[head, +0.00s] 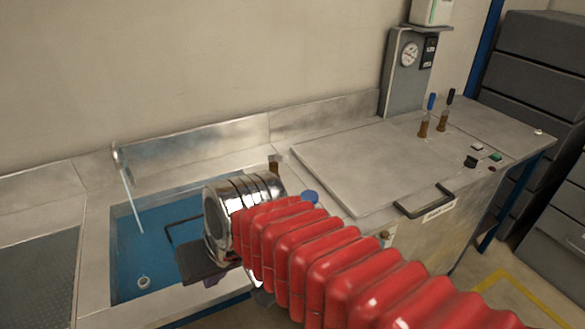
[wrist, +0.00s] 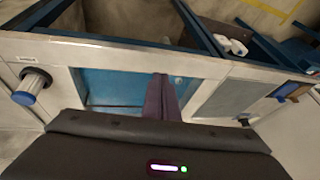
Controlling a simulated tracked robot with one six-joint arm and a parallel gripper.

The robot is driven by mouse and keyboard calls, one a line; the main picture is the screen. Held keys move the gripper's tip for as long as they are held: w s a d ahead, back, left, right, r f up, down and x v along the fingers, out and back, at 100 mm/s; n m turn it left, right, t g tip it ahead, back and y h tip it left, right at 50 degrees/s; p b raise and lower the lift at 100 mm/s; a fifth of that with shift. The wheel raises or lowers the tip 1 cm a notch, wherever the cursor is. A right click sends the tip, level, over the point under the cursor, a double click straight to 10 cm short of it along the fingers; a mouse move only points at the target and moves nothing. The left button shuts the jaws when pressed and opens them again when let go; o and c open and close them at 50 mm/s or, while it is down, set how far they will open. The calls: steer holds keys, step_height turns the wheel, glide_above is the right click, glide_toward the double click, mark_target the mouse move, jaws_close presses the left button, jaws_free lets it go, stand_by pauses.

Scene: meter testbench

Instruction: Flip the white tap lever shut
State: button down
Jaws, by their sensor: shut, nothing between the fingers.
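No white tap lever can be picked out with certainty. A pale thin strip (head: 132,202) slants down from a small metal fitting (head: 117,153) at the back left of the blue basin (head: 160,235); I cannot tell whether it is water or a solid part. My gripper (wrist: 160,97) shows as purple-grey fingers, shut and empty, over the blue basin (wrist: 112,88) in the wrist view. In the head view my own wrist and red arm hide most of the fingers and the right part of the basin.
A small white round fitting (head: 143,282) sits in the basin. A blue-capped knob (head: 309,197) stands right of it. A flat lid with a black handle (head: 425,203) covers the bench further right, near two levers, blue-topped (head: 431,102) and black-topped (head: 450,97). A grey grating (head: 40,278) lies left.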

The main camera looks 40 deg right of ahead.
steer(key=w+f+m+y, duration=0.2)
steer(key=w+m, duration=0.2)
steer(key=m, duration=0.1)
steer(key=m+t+h, duration=0.6)
steer(key=m+t, duration=0.3)
steer(key=m, duration=1.7)
glide_toward(279, 158)
steer(key=s, duration=0.1)
steer(key=s+d+f, duration=0.1)
steer(key=s, duration=0.1)
steer(key=s+d+f, duration=0.1)
steer(key=shift+s+f, duration=0.1)
steer(key=shift+s, duration=0.2)
steer(key=shift+w+a, duration=0.1)
steer(key=shift+w, duration=0.1)
steer(key=shift+w+f, duration=0.15)
steer(key=shift+w, duration=0.05)
steer(key=x, duration=0.9)
steer(key=shift+w, duration=0.15)
